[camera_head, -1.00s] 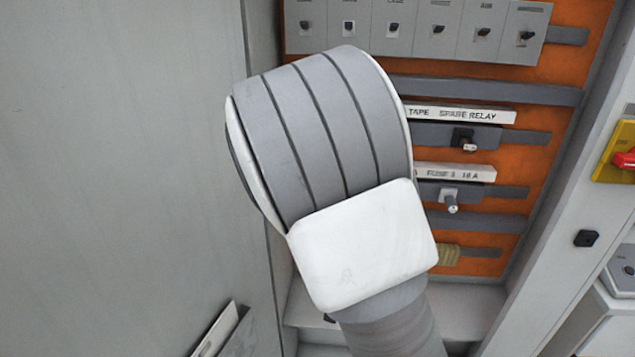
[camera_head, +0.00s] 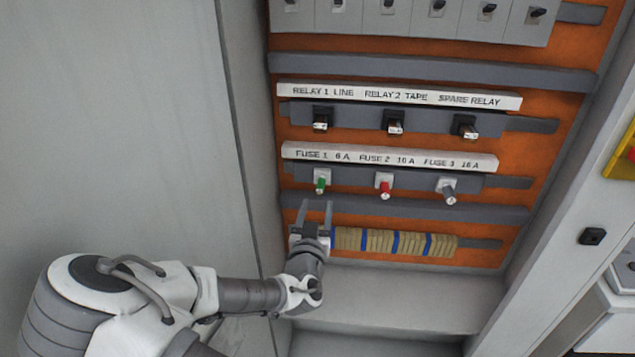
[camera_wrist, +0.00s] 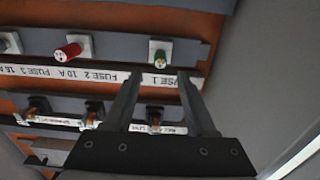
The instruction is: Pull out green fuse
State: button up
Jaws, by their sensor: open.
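The green fuse (camera_head: 320,184) sits in its white holder under the label FUSE 1 6 A, at the left end of the fuse row in the head view. It also shows in the wrist view (camera_wrist: 160,60), just beyond the fingertips and roughly centred between them. My gripper (camera_head: 316,203) is open and empty, its two fingers pointing up at the panel just below the green fuse. In the wrist view the open fingers (camera_wrist: 158,76) do not touch the fuse.
A red fuse (camera_head: 385,189) and a grey fuse (camera_head: 449,195) sit to the right in the same row. Relays (camera_head: 395,124) are in the row above. A terminal strip (camera_head: 395,243) runs just right of my gripper. The cabinet's side wall (camera_head: 248,140) is close on the left.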

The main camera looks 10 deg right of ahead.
aim_at(319, 191)
dwell(0.4)
jog(key=shift+b+x, duration=0.55)
jog(key=shift+x, duration=3.95)
jog(key=shift+b, duration=0.45)
grip_shut()
jog(key=shift+s, duration=0.1)
jog(key=shift+v, duration=2.95)
